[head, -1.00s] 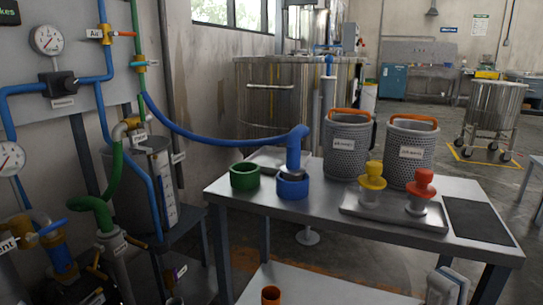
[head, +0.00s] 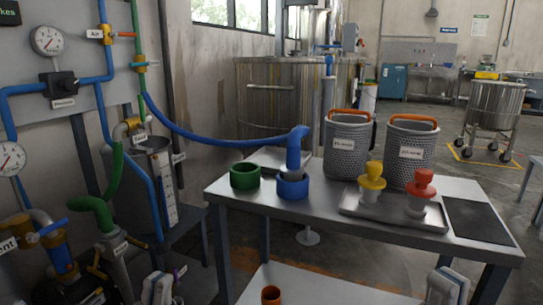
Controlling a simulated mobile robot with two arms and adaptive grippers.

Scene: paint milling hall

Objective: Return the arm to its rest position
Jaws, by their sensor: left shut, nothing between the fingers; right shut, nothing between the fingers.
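My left gripper (head: 157,289) shows at the bottom edge, left of the table and below the blue-piped tank. It is shut and empty, and touches nothing that I can see. My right gripper (head: 447,286) is at the bottom right, in front of the table's front edge. It is shut and empty too. Only the upper parts of both show; the rest is cut off by the frame.
The metal table (head: 330,219) bears a green ring (head: 244,176), a blue ring (head: 293,186) with a blue hose (head: 215,141), two mesh baskets (head: 347,150) and a tray (head: 388,215) with yellow and red knobs. Pipes and valves crowd the left. An orange cup (head: 271,295) stands on the lower shelf.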

